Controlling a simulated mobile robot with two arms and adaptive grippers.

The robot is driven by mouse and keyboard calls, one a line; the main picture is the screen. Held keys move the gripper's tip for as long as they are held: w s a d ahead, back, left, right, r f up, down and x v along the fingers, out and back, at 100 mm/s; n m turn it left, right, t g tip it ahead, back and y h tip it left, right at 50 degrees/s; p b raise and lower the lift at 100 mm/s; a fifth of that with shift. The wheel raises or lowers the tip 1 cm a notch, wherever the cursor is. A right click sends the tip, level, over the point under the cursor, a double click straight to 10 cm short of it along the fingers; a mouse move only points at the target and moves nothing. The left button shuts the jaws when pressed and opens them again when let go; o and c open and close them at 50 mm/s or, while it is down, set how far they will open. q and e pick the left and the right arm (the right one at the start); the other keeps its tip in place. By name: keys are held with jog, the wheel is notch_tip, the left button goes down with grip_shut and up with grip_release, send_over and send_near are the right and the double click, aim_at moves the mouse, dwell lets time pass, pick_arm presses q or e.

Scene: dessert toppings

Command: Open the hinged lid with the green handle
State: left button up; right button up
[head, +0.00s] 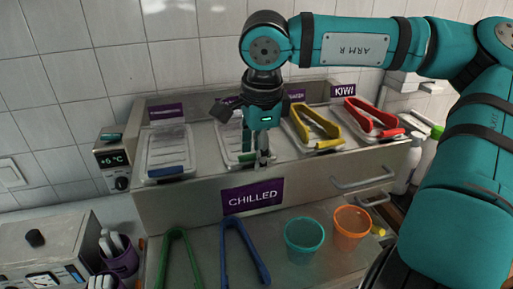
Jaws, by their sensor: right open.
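The chilled unit (180,206) has several hinged lids in a row on top. The second lid from the left (231,142) lies shut, and a green handle (246,157) shows at its front edge, partly hidden by my gripper. My right gripper (263,164) is open and empty, pointing down in front of that lid's right part. I cannot tell whether a finger touches the handle. My left gripper is not in view.
Left of it is a lid with a blue handle (166,171). Yellow tongs (315,126) and red tongs (375,119) lie on the lids to the right. Below are green tongs (180,262), blue tongs (244,254), a teal cup (304,241) and an orange cup (351,229).

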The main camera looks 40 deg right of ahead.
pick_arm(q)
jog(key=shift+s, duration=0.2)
pick_arm(e)
jog(key=shift+c, duration=0.3)
grip_shut()
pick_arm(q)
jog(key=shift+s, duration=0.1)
